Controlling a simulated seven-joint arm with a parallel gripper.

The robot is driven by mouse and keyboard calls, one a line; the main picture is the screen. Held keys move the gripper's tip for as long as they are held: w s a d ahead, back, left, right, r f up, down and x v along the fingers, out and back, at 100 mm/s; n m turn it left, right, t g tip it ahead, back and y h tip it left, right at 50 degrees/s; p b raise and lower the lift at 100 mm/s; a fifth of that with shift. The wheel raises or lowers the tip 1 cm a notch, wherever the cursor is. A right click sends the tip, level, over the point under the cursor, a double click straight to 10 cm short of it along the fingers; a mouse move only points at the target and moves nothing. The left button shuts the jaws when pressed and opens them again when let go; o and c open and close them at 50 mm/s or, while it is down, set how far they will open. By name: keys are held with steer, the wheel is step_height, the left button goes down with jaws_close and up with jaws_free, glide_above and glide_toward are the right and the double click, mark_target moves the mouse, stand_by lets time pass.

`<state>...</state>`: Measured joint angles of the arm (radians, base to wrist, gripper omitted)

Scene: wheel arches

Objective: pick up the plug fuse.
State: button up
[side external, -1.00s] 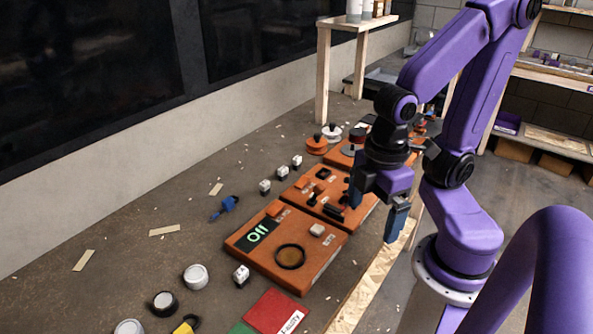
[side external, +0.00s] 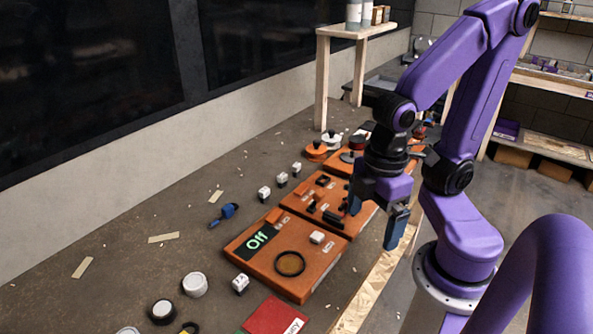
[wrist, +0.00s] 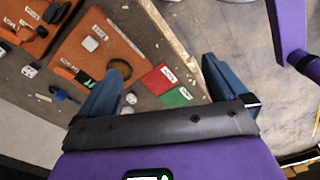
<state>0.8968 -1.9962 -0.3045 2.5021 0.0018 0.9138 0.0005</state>
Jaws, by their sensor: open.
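No piece is clearly marked as the plug fuse, and I cannot tell which it is. Candidates are a small white block (side external: 317,237) seated on the orange panel (side external: 262,268), and loose white-and-black blocks on the bench: one (side external: 240,283) in front of the panel, and three others (side external: 264,193) behind it. In the wrist view the seated block (wrist: 90,44) shows at upper left. My gripper (side external: 374,212) is open and empty, pointing down above the bench's right edge, right of the panels. Its two blue fingers are wide apart in the wrist view (wrist: 162,85).
The panel carries a black ring (side external: 290,263) and a lit display reading "Off". A second orange panel (side external: 300,205) lies behind it. A red block (side external: 272,316), round pots (side external: 195,284) and a blue tool (side external: 224,214) lie on the bench. The floor right of the edge is clear.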

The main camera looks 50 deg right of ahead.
steer(key=c, duration=0.9)
